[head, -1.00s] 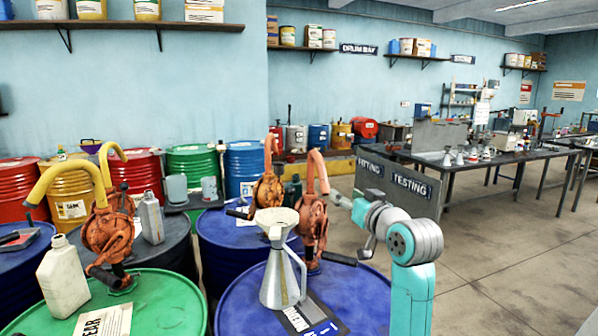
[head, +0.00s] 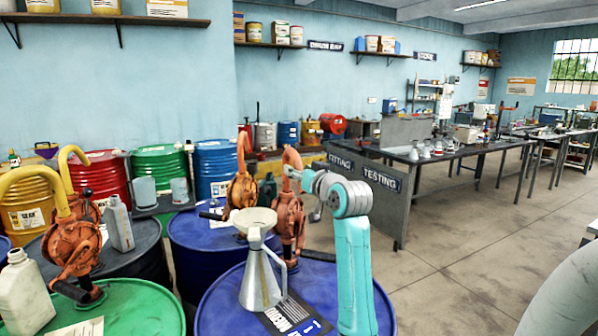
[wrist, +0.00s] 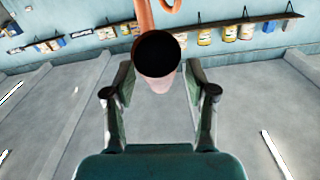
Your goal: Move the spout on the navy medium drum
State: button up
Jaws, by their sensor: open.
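The navy drum (head: 222,302) stands at the front centre of the head view, with a dark label on its lid. An orange-red hand pump (head: 289,220) on it carries a curved salmon spout (head: 291,158). My gripper (head: 293,173) is at the spout's outer end, small and partly hidden by my wrist. In the wrist view my gripper (wrist: 158,78) is open, its fingers on either side of the spout (wrist: 144,18). The spout's dark round mouth (wrist: 157,53) faces the camera. I cannot tell whether either finger touches it.
A green drum (head: 150,305) with another pump is at the front left. Another blue drum (head: 190,240) with a pump stands behind. Open floor (head: 450,250) lies right, before the benches.

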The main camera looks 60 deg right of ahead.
jog(key=shift+w+d, duration=0.15)
jog(key=shift+w, duration=0.1)
grip_shut()
